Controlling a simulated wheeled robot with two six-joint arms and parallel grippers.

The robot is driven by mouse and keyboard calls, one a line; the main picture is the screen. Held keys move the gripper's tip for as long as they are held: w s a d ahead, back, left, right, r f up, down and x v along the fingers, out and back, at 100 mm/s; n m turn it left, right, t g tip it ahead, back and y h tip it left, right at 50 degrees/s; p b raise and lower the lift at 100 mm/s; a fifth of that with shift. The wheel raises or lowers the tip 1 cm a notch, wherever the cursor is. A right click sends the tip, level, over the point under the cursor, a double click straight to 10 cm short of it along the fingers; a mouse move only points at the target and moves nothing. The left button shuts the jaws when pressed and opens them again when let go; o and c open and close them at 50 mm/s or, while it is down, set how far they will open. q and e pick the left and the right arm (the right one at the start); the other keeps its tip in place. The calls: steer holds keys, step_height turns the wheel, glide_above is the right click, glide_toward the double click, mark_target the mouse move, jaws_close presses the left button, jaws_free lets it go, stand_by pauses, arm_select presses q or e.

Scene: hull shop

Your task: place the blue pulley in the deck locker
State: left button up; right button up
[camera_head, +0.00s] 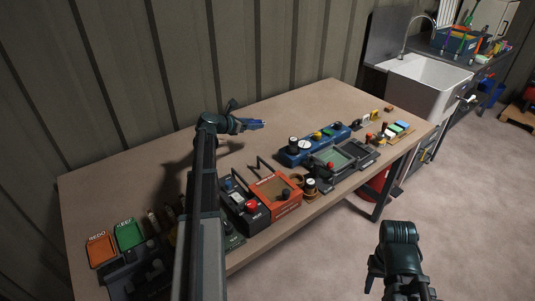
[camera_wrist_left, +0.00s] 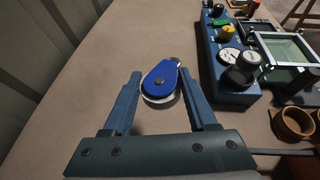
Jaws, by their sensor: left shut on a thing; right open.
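My left gripper (camera_head: 252,124) reaches over the back middle of the workbench. In the head view the pulley cannot be told apart from the fingers. My right gripper (camera_head: 403,295) is open, low at the right, in front of the bench over the floor, partly cut off by the frame. I cannot tell which container is the deck locker.
On the workbench (camera_head: 130,185), a blue gauge unit (camera_head: 313,145), a grey framed tray (camera_head: 335,160) and an orange box (camera_head: 275,196) line the front side. The back strip is clear. A sink (camera_head: 428,80) stands beyond.

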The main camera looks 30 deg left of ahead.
mark_target(244, 154)
arm_select(q)
steer(key=s+a+f+n+y, duration=0.1)
steer(key=s+a+n+y, duration=0.1)
steer(key=s+n+y, duration=0.15)
steer(key=shift+m+t, duration=0.25)
steer(key=shift+t, duration=0.05)
steer(key=f+b, duration=1)
steer(key=b, duration=0.1)
steer(key=shift+s+a+f, duration=0.2)
steer(key=shift+s, duration=0.05)
steer(key=shift+r, duration=0.15)
steer(key=o, duration=1.4)
steer(key=shift+c, duration=0.2)
